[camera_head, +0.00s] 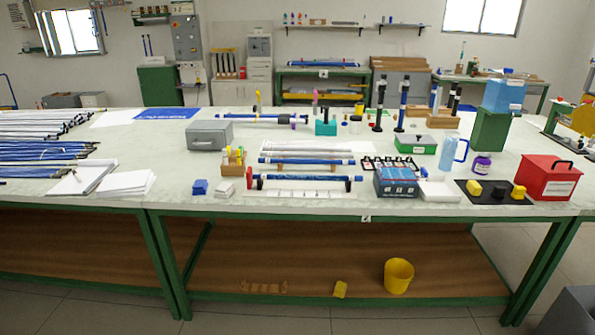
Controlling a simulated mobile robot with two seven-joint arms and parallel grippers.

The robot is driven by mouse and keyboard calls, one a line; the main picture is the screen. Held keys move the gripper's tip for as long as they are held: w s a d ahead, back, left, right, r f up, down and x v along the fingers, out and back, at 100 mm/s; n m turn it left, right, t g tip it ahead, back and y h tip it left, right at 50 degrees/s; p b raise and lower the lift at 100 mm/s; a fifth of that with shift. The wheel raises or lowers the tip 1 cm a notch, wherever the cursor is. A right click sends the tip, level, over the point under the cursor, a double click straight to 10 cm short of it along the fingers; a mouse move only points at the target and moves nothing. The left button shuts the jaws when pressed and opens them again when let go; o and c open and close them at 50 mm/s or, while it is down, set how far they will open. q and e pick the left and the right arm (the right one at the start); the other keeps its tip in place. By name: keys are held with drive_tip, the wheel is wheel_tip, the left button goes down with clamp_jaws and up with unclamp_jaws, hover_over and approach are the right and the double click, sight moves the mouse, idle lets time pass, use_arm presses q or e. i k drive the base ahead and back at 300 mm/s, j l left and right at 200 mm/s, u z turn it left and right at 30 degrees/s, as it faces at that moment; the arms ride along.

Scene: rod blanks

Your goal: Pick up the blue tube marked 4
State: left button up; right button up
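Several blue tubes are on the long table; I cannot read a 4 on any of them. One blue tube (310,178) lies crosswise near the front middle, with a red piece at its left end and a dark one at its right. Another blue tube (300,160) lies just behind it. A third blue tube (250,117) lies farther back, with dark parts towards its right end. A bundle of blue tubes (38,151) lies at the left. An upright blue and black tube (402,105) stands at the back right. Neither of my grippers is in view.
The table (160,210) also carries a grey box (209,135), a blue-grey box (396,180), a green case (416,144), a blue jug (453,153) and a red box (547,178). A yellow bucket (398,277) stands on the lower shelf.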

sight(328, 177)
drive_tip(key=i+l+u, duration=0.45)
drive_tip(key=i+l, duration=0.35)
